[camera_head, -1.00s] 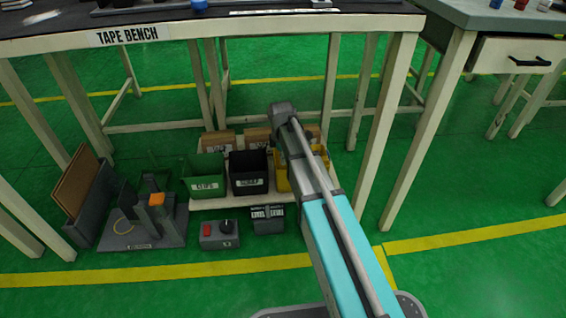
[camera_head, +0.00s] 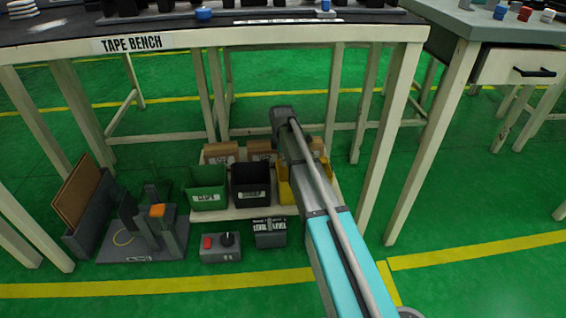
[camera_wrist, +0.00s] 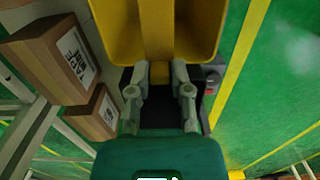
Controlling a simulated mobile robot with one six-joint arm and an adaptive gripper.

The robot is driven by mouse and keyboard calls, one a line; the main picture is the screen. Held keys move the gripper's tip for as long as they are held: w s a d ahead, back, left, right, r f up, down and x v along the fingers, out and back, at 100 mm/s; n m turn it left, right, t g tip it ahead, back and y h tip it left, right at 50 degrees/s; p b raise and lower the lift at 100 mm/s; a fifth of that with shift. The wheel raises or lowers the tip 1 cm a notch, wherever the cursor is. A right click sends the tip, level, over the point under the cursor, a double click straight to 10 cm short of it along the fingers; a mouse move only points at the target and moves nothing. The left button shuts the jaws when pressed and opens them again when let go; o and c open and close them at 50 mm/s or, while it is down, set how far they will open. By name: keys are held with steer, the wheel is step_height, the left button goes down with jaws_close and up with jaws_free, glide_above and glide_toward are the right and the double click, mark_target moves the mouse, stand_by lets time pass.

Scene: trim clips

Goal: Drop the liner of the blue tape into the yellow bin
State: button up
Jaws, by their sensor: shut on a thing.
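The yellow bin (camera_head: 285,192) stands on the low shelf under the bench, partly hidden behind my arm. In the wrist view the yellow bin (camera_wrist: 205,25) fills the top, just beyond my fingers. My gripper (camera_wrist: 161,72) is closed around a narrow yellow-amber strip, seemingly the liner (camera_wrist: 157,28), which stretches over the bin and blends with its colour. My gripper's fingers are hidden in the head view.
A black bin (camera_head: 250,184) and a green bin (camera_head: 206,188) stand left of the yellow bin. Cardboard boxes (camera_head: 221,152) are behind them. A control box (camera_head: 221,247) with a red button sits in front. Bench legs (camera_head: 395,150) flank the shelf. The floor at right is clear.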

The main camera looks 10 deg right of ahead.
steer(key=shift+f+b, duration=0.6)
steer(key=shift+f, duration=0.3)
steer(key=o, duration=0.8)
steer(key=shift+r, duration=0.15)
